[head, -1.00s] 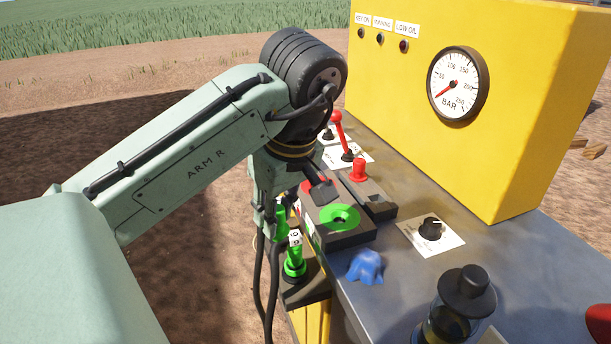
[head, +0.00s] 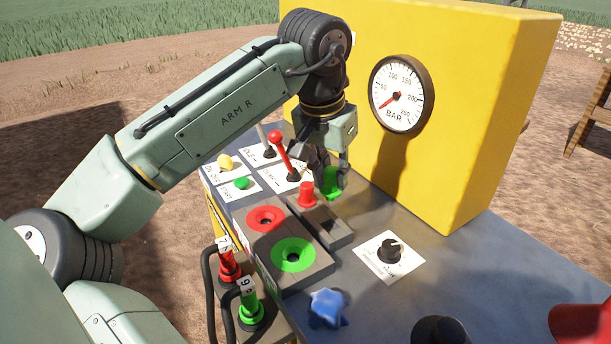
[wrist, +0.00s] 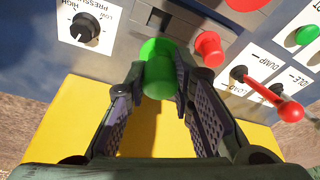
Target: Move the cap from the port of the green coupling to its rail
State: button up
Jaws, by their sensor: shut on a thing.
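The green cap (head: 331,182) is held in my gripper (head: 332,165), whose fingers are shut on it. It also shows between the fingers in the wrist view (wrist: 158,70). The green coupling's port (head: 293,256) is an uncovered green ring with a dark centre on a grey block. The dark rail (head: 333,232) lies right of the block, with a red cap (head: 306,193) upright at its far end. The red cap also shows in the wrist view (wrist: 208,47). My gripper is beyond and right of the red cap; I cannot tell the green cap's height over the panel.
A red port (head: 265,218) is beside the green one. A red-knobbed lever (head: 277,140) stands close left of my gripper. The yellow gauge box (head: 460,110) rises behind. A black knob (head: 389,250) and a blue crumpled thing (head: 327,307) are at the right and front.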

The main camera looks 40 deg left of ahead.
aim_at(331, 190)
jog(key=shift+w, duration=0.15)
notch_tip(331, 190, down, 5)
jog(key=b, duration=0.4)
jog(key=shift+d+r+b, duration=0.1)
jog(key=shift+r+b, duration=0.05)
jog(key=shift+b, duration=0.2)
jog(key=shift+f, duration=0.7)
jog(key=shift+f, duration=1.15)
dwell(1.9)
dwell(0.3)
jog(key=o, duration=1)
jog(key=shift+o, duration=0.2)
jog(key=o, duration=0.4)
jog(key=shift+c, duration=0.2)
